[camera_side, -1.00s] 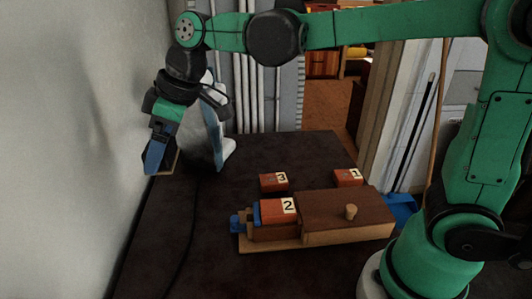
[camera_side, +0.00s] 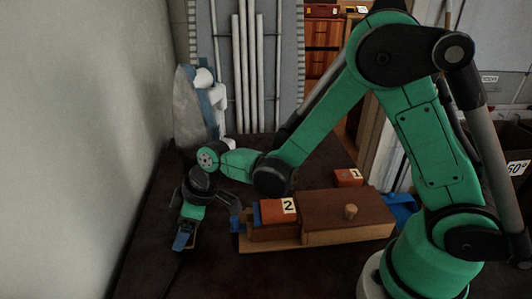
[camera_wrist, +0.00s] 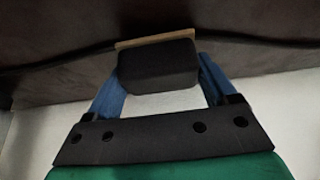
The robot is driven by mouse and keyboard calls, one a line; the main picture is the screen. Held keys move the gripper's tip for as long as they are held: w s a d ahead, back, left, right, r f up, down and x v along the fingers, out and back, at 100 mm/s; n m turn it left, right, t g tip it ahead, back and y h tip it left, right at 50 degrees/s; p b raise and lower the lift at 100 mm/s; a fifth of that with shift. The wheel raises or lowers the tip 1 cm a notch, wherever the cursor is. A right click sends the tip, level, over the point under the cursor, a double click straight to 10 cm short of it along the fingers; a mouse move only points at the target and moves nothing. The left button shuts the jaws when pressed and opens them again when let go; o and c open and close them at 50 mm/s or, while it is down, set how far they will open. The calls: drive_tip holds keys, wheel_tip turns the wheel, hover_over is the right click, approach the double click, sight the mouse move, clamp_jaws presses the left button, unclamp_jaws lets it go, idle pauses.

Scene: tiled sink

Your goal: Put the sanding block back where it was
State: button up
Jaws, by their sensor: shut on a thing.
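My gripper (camera_side: 184,243) is at the left side of the dark tabletop, pointing down, left of the wooden box. Its blue fingers are shut on the sanding block (camera_wrist: 158,66), a dark block with a thin tan layer along one edge. The block lies between both fingers in the wrist view. In the side view it is mostly hidden by the fingers. I cannot tell whether it touches the tabletop.
The wooden box (camera_side: 345,217) with a round knob stands right of my gripper, with the red block marked 2 (camera_side: 271,212) at its left end. A red block marked 1 (camera_side: 347,178) sits behind. A pale wall (camera_side: 80,140) bounds the left. A grey and blue-white object (camera_side: 192,110) stands at the back.

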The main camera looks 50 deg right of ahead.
drive_tip(key=shift+f, duration=0.4)
drive_tip(key=o, duration=1.1)
drive_tip(key=shift+f, duration=0.15)
drive_tip(key=v, duration=1.2)
drive_tip(key=s+d+r+m+t+h, duration=0.1)
drive_tip(key=s+d+m, duration=0.1)
drive_tip(key=d+m, duration=0.1)
drive_tip(key=s+d+m+t+h, duration=0.1)
drive_tip(key=s+d+m, duration=0.1)
drive_tip(key=d+m, duration=0.1)
drive_tip(key=s+d+r+m+t+h, duration=0.1)
drive_tip(key=s+d+m, duration=0.1)
drive_tip(key=d+m, duration=0.1)
drive_tip(key=shift+s+d+r+h, duration=0.2)
drive_tip(key=shift+s+r+h, duration=0.1)
drive_tip(key=shift+s+h, duration=0.1)
